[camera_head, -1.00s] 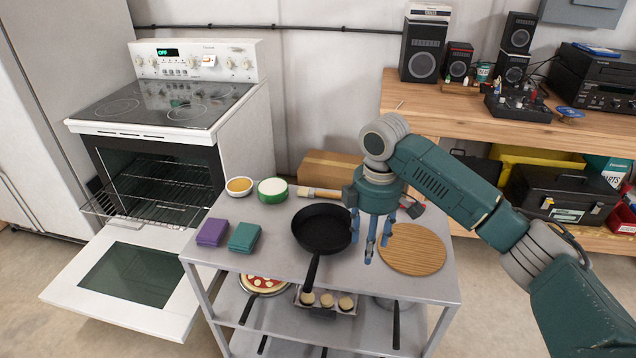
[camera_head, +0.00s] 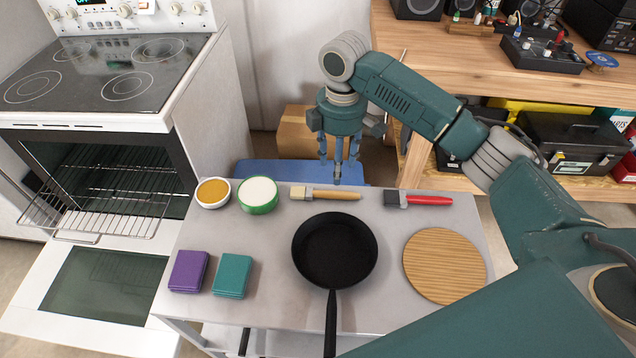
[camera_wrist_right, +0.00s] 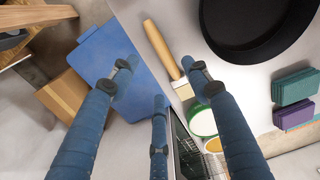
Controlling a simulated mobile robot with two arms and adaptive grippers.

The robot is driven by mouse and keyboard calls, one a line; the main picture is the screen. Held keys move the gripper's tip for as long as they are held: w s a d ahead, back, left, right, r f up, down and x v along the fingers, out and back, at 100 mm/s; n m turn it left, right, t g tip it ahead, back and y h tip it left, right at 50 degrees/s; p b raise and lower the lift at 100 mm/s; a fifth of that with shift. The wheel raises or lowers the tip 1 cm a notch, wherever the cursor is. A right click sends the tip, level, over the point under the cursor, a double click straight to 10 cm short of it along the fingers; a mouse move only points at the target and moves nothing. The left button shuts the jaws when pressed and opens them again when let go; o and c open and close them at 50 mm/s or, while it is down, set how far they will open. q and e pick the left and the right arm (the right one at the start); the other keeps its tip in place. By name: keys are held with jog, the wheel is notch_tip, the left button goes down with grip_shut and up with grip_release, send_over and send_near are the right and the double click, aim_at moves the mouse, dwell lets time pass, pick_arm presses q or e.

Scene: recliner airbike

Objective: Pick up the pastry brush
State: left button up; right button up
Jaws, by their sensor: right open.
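A brush with a wooden handle and cream bristles (camera_head: 335,194) lies flat near the back edge of the grey metal cart top (camera_head: 400,300). It also shows in the right wrist view (camera_wrist_right: 160,47), bristles partly behind a finger. My right gripper (camera_head: 338,168) points down with its fingers spread and empty. In the head view it appears just beyond the brush, over the cart's back edge. In the wrist view the brush lies between two fingers, apart from them as far as I can tell. My left gripper is not in view.
A black frying pan (camera_head: 335,250), a red-handled brush-like tool (camera_head: 425,200) and a round wooden board (camera_head: 444,265) lie on the cart. Two bowls (camera_head: 213,192) (camera_head: 258,195) and purple and teal cloths (camera_head: 188,271) (camera_head: 232,275) sit left. A blue surface (camera_head: 270,172) is behind.

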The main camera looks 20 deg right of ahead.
aim_at(337, 190)
jog(key=f, duration=0.2)
jog(key=shift+s+f, duration=0.25)
jog(key=shift+f, duration=0.45)
notch_tip(337, 190, down, 5)
jog(key=shift+w+d+p, duration=0.1)
jog(key=shift+p, duration=0.65)
jog(key=shift+f, duration=0.35)
jog(key=shift+c, duration=0.7)
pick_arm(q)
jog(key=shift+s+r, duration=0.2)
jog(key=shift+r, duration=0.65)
pick_arm(e)
grip_shut()
